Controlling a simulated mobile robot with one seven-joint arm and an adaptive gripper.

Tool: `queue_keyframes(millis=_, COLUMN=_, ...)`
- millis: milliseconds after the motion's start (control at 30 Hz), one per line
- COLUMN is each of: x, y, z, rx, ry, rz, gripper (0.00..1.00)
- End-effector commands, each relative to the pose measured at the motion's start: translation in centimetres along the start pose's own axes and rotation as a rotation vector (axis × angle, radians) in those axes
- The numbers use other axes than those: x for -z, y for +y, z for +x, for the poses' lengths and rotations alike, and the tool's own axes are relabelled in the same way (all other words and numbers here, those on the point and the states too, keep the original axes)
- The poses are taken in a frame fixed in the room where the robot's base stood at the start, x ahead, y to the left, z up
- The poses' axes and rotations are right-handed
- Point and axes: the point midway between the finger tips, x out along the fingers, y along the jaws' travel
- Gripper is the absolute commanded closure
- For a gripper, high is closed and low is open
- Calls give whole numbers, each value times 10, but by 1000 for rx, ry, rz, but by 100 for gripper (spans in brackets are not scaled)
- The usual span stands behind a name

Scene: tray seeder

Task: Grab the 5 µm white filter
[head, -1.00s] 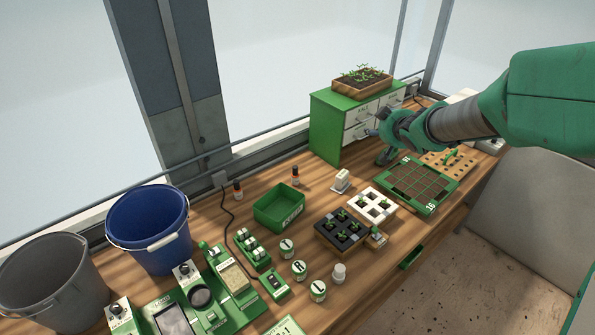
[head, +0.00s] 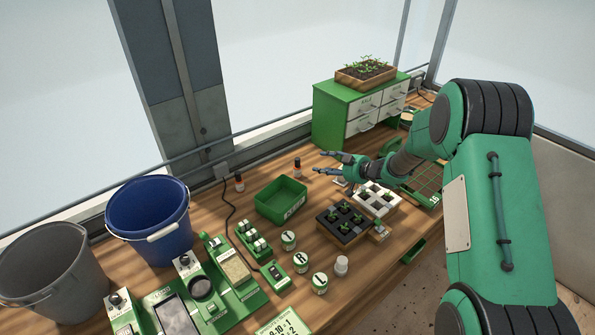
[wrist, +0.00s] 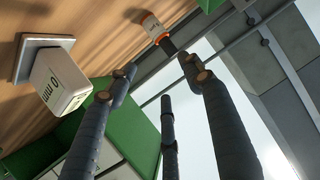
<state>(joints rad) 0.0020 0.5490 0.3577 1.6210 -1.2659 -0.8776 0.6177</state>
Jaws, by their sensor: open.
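A white block-shaped filter on a pale square base (wrist: 62,82) is at the left of the wrist view, on the wood. Its printed label is tilted and only partly readable, so I cannot confirm the 5 µm marking. In the head view only a bit of the white filter (head: 340,182) shows below my gripper, which hides most of it. My gripper (head: 320,162) is open and empty above the bench, its fingers pointing left. In the wrist view the spread fingers (wrist: 160,72) are beside the filter, not around it.
An orange-capped vial (wrist: 155,28) stands near the fingers; it also shows in the head view (head: 297,167). A green bin (head: 280,203), black seedling tray (head: 323,224), white tray (head: 397,208) and green drawer cabinet (head: 333,122) surround the spot.

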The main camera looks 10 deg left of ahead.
Motion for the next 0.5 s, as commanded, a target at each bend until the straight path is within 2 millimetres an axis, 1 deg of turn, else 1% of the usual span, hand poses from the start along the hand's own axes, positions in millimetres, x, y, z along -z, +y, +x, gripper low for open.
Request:
queue_keyframes(millis=33, x=-5, y=-3, z=4, rx=14, ry=4, rz=3, gripper=49)
queue_keyframes(millis=133, x=-10, y=-6, z=7, rx=32, ry=7, rz=6, gripper=49)
queue_keyframes(millis=500, x=-11, y=-7, z=8, rx=36, ry=8, rz=7, gripper=49)
